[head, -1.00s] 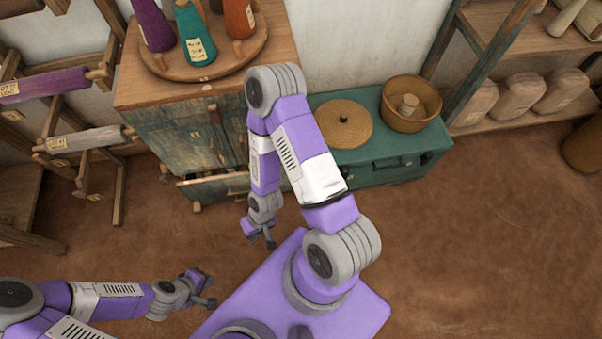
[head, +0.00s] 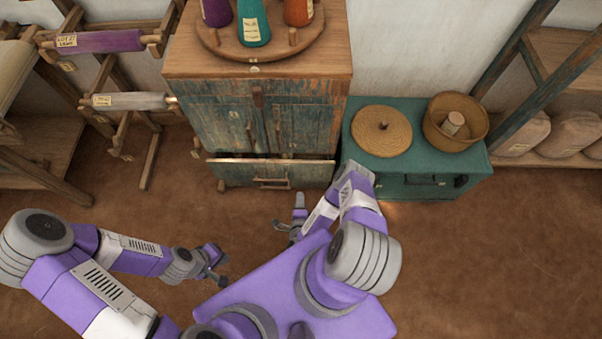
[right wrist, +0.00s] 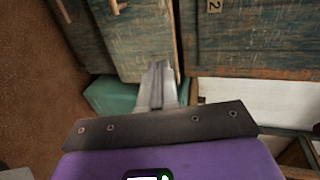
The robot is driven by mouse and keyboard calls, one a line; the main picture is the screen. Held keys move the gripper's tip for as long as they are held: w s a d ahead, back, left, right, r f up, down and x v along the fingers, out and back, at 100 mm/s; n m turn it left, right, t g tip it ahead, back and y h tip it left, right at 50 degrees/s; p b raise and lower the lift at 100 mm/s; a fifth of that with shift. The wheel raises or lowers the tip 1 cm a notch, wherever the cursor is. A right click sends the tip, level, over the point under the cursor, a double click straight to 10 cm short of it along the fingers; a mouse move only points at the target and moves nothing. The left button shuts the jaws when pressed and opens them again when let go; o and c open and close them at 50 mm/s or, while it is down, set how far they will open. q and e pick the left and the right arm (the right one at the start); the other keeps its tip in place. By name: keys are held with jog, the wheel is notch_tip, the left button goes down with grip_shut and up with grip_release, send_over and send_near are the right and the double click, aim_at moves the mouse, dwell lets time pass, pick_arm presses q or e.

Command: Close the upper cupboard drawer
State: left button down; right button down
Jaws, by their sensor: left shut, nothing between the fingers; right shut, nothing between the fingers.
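The weathered blue-green wooden cupboard (head: 230,120) stands at the back in the head view. Below its doors, a drawer (head: 270,172) stands pulled out, with its top open and a handle on its front. My right gripper (head: 291,219) is shut and empty, in front of the drawer and apart from it in the head view. The right wrist view shows its closed fingers (right wrist: 158,72) in front of weathered cupboard panels (right wrist: 250,35); contact cannot be told there. My left gripper (head: 217,272) is shut and empty, low over the floor to the left, away from the cupboard.
A teal chest (head: 410,184) stands right of the cupboard, carrying a round woven lid (head: 381,132) and a round tub (head: 455,140). Thread cones (head: 253,25) stand on the cupboard top. Wooden racks with rolls (head: 130,102) are at left. The floor (head: 500,260) at right is clear.

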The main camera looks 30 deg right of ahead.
jog(key=b, duration=0.5)
send_near(302, 164)
jog(key=x, duration=0.2)
jog(key=f+x, duration=0.1)
jog(key=x, duration=0.2)
jog(key=shift+w+f, duration=0.1)
jog(key=shift+w, duration=0.1)
jog(key=shift+w+d, duration=0.3)
jog(key=shift+w, duration=0.2)
